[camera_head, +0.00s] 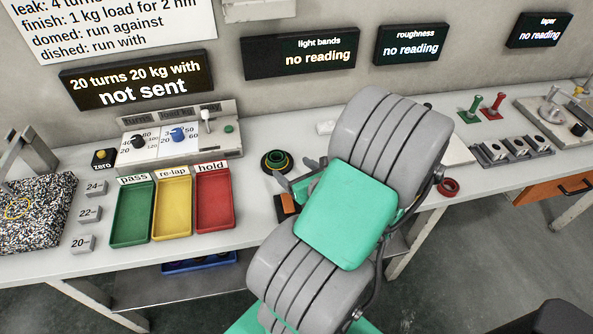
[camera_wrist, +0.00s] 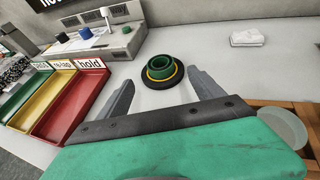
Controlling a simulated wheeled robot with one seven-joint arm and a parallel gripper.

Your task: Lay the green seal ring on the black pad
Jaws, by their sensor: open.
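The green seal ring (camera_head: 280,158) sits on a round black pad (camera_head: 265,163) on the bench, with a yellow ring around its lower part. In the wrist view the green ring (camera_wrist: 160,62) shows as a short, dark-centred ring, the yellow band below it and the black pad (camera_wrist: 148,84) at the bottom. My gripper (camera_head: 293,178) is open and empty. In the wrist view its fingers (camera_wrist: 160,82) stand left and right, with the ring and pad between and just beyond the tips. I cannot tell whether the ring lies flat on the pad.
Green, yellow and red trays (camera_head: 213,200) stand to the left, behind them a control box (camera_head: 175,142). A red ring (camera_head: 448,187) lies near the front edge, right of my arm. A white folded cloth (camera_wrist: 247,38) lies behind. An orange and black item (camera_head: 286,207) is partly hidden by my gripper.

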